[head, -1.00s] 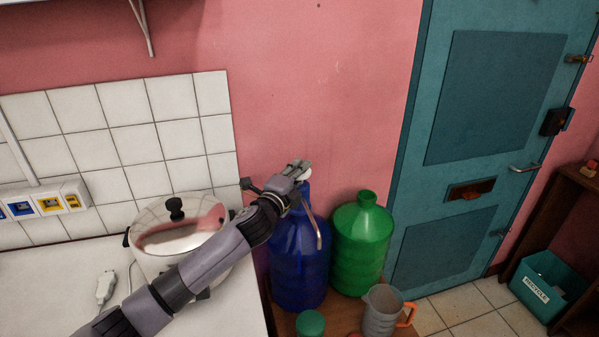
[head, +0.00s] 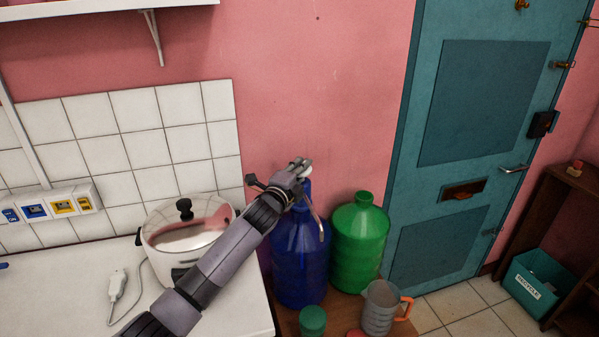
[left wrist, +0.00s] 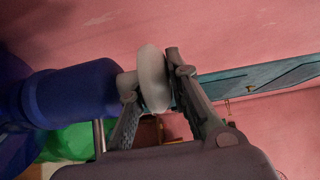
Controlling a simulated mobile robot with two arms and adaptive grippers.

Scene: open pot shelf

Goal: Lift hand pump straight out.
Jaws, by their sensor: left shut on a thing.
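The hand pump is a pale grey-white piece on the neck of a blue bottle (head: 300,255). Its thin curved spout (head: 321,228) hangs down beside the bottle in the head view. My left gripper (head: 302,166) is at the top of the bottle and shut on the pump. In the left wrist view the rounded pump head (left wrist: 152,78) sits between the fingers of my left gripper (left wrist: 156,92). There the pump's short stem still meets the blue neck (left wrist: 85,90). The part of the pump inside the bottle is hidden. My right gripper is not in view.
A green bottle (head: 361,245) stands close to the right of the blue one. A grey jug with an orange handle (head: 379,308) and a green lidded container (head: 312,320) are in front. The wall above is clear.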

